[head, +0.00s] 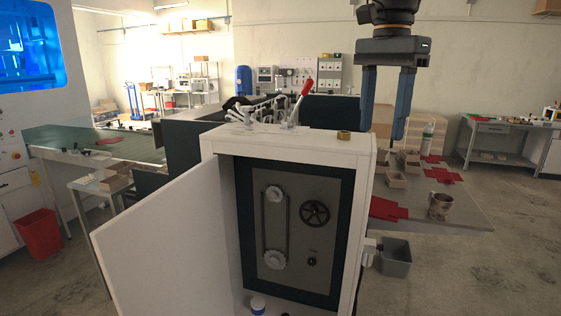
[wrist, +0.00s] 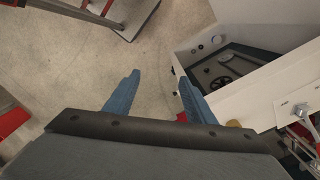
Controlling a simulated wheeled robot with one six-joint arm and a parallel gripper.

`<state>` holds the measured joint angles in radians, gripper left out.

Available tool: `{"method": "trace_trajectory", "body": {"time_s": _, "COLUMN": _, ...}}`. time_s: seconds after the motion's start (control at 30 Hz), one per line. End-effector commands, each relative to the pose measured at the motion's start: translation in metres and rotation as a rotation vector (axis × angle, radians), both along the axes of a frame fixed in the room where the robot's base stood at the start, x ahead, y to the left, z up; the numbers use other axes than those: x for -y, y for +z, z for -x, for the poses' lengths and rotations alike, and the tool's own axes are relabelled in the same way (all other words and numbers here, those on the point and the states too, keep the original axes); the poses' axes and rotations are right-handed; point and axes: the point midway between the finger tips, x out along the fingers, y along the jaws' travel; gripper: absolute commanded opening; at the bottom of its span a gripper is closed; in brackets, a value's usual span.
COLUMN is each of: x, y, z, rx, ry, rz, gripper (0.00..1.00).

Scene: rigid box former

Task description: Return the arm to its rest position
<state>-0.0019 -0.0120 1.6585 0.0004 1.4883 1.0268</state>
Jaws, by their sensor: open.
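My gripper (head: 384,138) hangs at the upper right of the head view, fingers pointing down, open and empty. Its two blue fingers are spread apart. In the head view it appears over the right end of the white machine cabinet (head: 290,146). In the wrist view my gripper (wrist: 157,92) shows bare floor between and beyond its fingers, and the open cabinet lies to the right. Nothing is touching the fingertips.
The cabinet door (head: 165,240) stands open to the left. A red-handled lever (head: 304,92) and a small brown ring (head: 343,135) are on the cabinet top.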

Motion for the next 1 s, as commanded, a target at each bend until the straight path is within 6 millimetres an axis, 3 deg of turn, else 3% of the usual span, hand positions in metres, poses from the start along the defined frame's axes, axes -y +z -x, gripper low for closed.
{"method": "trace_trajectory", "body": {"time_s": 0.17, "x": 0.0, "y": -0.04, "z": -0.004, "rx": 0.007, "ry": 0.083, "rz": 0.001, "gripper": 0.5}}
{"method": "trace_trajectory", "body": {"time_s": 0.37, "x": -0.002, "y": -0.104, "z": -0.005, "rx": 0.021, "ry": 0.222, "rz": 0.003, "gripper": 0.5}}
{"method": "trace_trajectory", "body": {"time_s": 0.47, "x": -0.002, "y": -0.147, "z": -0.003, "rx": 0.03, "ry": 0.317, "rz": 0.005, "gripper": 0.5}}
{"method": "trace_trajectory", "body": {"time_s": 0.53, "x": -0.001, "y": -0.187, "z": 0.003, "rx": 0.038, "ry": 0.404, "rz": 0.008, "gripper": 0.5}}
{"method": "trace_trajectory", "body": {"time_s": 0.7, "x": -0.001, "y": -0.297, "z": 0.035, "rx": 0.064, "ry": 0.667, "rz": 0.024, "gripper": 0.5}}
{"method": "trace_trajectory", "body": {"time_s": 0.8, "x": 0.0, "y": -0.348, "z": 0.059, "rx": 0.081, "ry": 0.809, "rz": 0.036, "gripper": 0.5}}
{"method": "trace_trajectory", "body": {"time_s": 0.9, "x": 0.0, "y": -0.383, "z": 0.081, "rx": 0.094, "ry": 0.919, "rz": 0.049, "gripper": 0.5}}
{"method": "trace_trajectory", "body": {"time_s": 1.0, "x": 0.0, "y": -0.402, "z": 0.096, "rx": 0.103, "ry": 0.988, "rz": 0.058, "gripper": 0.5}}
